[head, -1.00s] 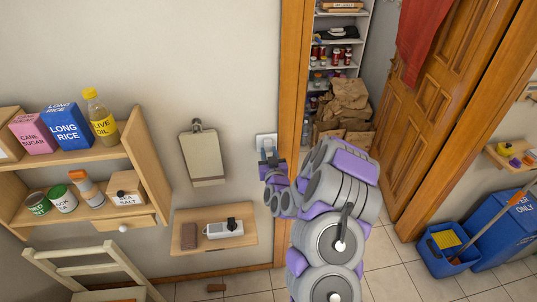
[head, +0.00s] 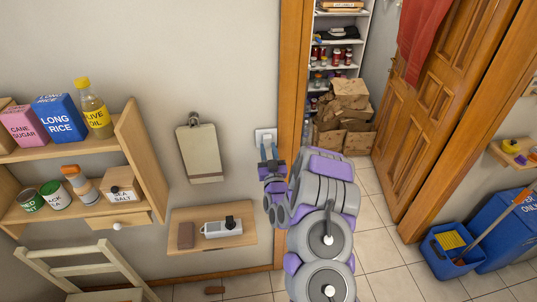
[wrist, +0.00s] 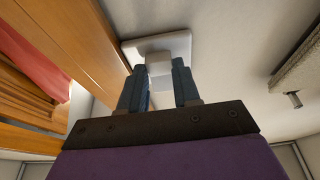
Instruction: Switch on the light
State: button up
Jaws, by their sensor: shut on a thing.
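The light switch is a white square wall plate (head: 265,135) beside the door frame, with a raised block-like switch (wrist: 159,66) in the middle, clearest in the wrist view. My gripper (head: 268,151) is in front of the plate. In the wrist view, its two dark blue fingers (wrist: 160,75) stand on either side of the white switch, shut on it. The finger tips reach close to the plate.
A wooden door frame (head: 293,120) runs close to the right of the switch. A clipboard (head: 200,153) hangs to its left, above a small shelf (head: 185,242). The doorway shows paper bags (head: 345,115) and an open door (head: 440,120).

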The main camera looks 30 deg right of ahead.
dwell(0.3)
jog(key=o, duration=1.1)
jog(key=shift+c, duration=0.2)
jog(key=shift+f, duration=0.15)
jog(key=p+v, duration=0.1)
jog(key=v, duration=1.6)
jog(key=shift+s+d+f, duration=0.1)
